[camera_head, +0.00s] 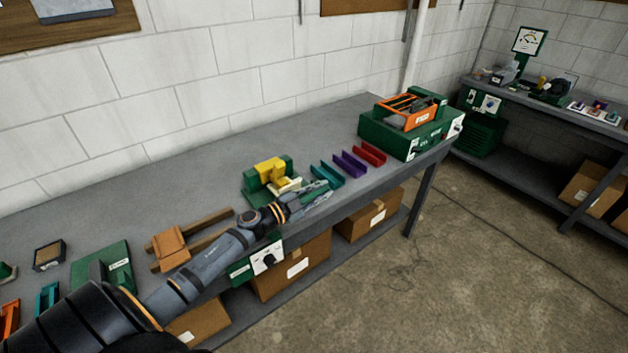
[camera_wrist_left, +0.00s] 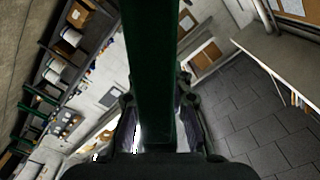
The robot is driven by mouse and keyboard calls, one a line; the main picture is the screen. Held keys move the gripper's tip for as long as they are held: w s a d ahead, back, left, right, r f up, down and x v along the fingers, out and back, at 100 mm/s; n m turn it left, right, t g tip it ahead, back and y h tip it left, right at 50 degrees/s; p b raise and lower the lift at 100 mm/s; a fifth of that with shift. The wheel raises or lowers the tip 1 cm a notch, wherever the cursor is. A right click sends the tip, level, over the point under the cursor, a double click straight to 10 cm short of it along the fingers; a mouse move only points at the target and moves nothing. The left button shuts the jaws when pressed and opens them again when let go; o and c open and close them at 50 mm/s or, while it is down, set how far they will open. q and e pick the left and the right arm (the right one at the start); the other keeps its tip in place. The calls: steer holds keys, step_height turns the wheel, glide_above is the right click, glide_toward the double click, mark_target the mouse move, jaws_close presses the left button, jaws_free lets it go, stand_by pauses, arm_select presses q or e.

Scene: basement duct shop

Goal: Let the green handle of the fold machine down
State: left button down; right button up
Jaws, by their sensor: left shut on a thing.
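A small green machine with a yellow block on top (camera_head: 270,170), which I take to be the fold machine, stands on the grey bench just behind my left gripper. My left gripper (camera_head: 316,199) is at its front right side, near the bench's front edge. In the left wrist view a dark green bar (camera_wrist_left: 148,70), taken to be the green handle, runs down between the two fingers, and the gripper (camera_wrist_left: 158,130) is shut on it. In the head view the handle cannot be made out apart from the fingers. My right gripper is not in view.
Teal, purple and red channels (camera_head: 349,164) lie right of the machine. A green unit with an orange top (camera_head: 400,138) stands farther right. A brown wooden piece (camera_head: 170,244) and a green block (camera_head: 103,268) are on the left. Cardboard boxes (camera_head: 372,216) sit below the bench.

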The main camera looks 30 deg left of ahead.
arm_select(q)
steer(key=s+d+f+m+b, duration=0.1)
steer(key=d+f+m+b, duration=0.1)
steer(key=f+m+b, duration=0.2)
steer(key=d+f+m+b, duration=0.2)
steer(key=f+b, duration=0.4)
steer(key=f, duration=0.3)
steer(key=shift+s+f+m, duration=0.25)
steer(key=shift+s+m, duration=0.1)
steer(key=shift+m, duration=0.55)
steer(key=shift+f, duration=0.1)
steer(key=c, duration=1.2)
jaws_free()
steer(key=shift+a, duration=0.1)
steer(key=shift+v, duration=6)
